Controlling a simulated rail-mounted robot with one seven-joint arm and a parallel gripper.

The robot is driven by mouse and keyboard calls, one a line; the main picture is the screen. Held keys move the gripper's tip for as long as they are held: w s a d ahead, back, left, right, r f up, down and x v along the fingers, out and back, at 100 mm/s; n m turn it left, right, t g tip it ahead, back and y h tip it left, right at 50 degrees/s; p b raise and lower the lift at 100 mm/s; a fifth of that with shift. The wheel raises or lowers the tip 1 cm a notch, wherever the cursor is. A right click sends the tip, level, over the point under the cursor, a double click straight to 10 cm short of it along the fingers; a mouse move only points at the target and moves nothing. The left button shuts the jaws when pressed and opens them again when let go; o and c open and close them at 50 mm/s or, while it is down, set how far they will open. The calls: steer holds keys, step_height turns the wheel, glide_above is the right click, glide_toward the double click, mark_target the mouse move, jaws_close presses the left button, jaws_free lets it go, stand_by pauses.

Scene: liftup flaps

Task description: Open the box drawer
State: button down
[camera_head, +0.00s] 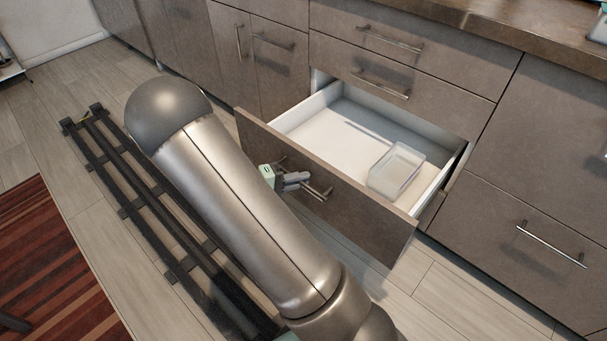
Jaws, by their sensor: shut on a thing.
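The box drawer (357,137) is pulled well out from the cabinet, and its white inside shows. A clear box (397,168) sits in it near the front right corner. The drawer front (340,215) is grey-brown and carries a metal bar handle (318,190). My gripper (300,183) is at this handle and shut on it. My large arm link covers part of the floor left of the drawer and the left end of the drawer front's lower edge.
Closed drawers with bar handles (390,38) are above the open one, and another closed drawer (545,250) is at right. A dark rail (130,190) runs along the floor at left. A striped rug (50,270) lies at lower left. Floor at lower right is clear.

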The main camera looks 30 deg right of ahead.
stand_by(0.3)
steer(key=c, duration=1.8)
jaws_free()
steer(key=shift+o, duration=0.2)
steer(key=w+a+r+p, duration=0.1)
steer(key=a+p, duration=0.1)
steer(key=a, duration=0.6)
steer(key=w+a+r+p, duration=0.1)
steer(key=a+r+p, duration=0.1)
steer(key=a, duration=0.7)
steer(key=shift+r, duration=0.2)
steer(key=s+d+r+y+p, duration=0.1)
steer(key=s+r+y+p, duration=0.4)
steer(key=r+p, duration=0.5)
steer(key=s+r+t+y+p, duration=0.1)
steer(key=s+r+y+p, duration=0.4)
steer(key=r+p, duration=0.6)
steer(key=s+d+r+t+y+p, duration=0.1)
steer(key=s+r+y+p, duration=0.5)
steer(key=r, duration=1.6)
steer(key=s+p, duration=0.3)
steer(key=p, duration=0.1)
steer(key=shift+d+r+n+p, duration=0.2)
steer(key=shift+d+n+p, duration=0.15)
steer(key=shift+n, duration=0.05)
